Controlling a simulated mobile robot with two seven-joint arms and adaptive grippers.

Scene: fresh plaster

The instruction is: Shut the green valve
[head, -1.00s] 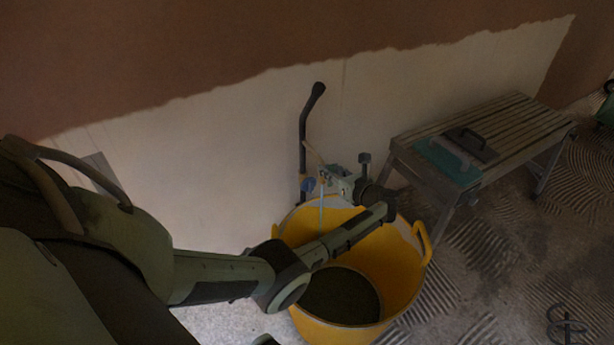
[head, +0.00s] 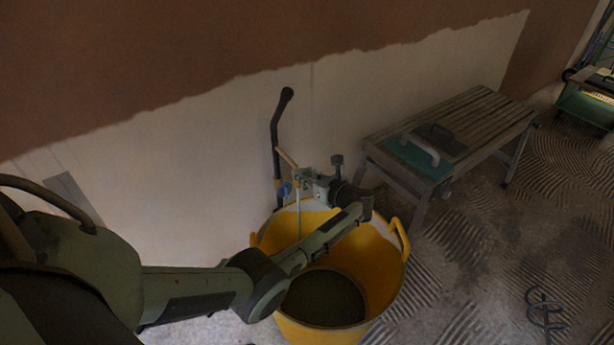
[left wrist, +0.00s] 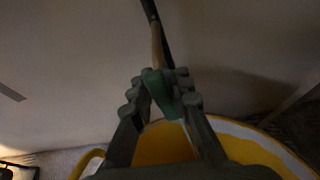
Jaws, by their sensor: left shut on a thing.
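The green valve (left wrist: 158,88) shows in the left wrist view as a green handle between the fingers of my left gripper (left wrist: 160,95). The fingers are shut on it, and they hide part of it. In the head view my left gripper (head: 306,183) is at the pipework beside the wall, above the yellow tub; the green handle cannot be made out there. A dark upright pipe (head: 275,135) rises behind it. A thin pale stream (head: 298,215) runs down from the pipework into the tub. My right gripper is not in view.
The yellow tub (head: 385,262) stands under my left arm, with dark contents inside. A small blue part (head: 285,189) sits on the pipework. A slatted bench (head: 470,117) with trowels (head: 415,157) stands to the right. A dark coiled thing (head: 545,310) lies on the ridged floor.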

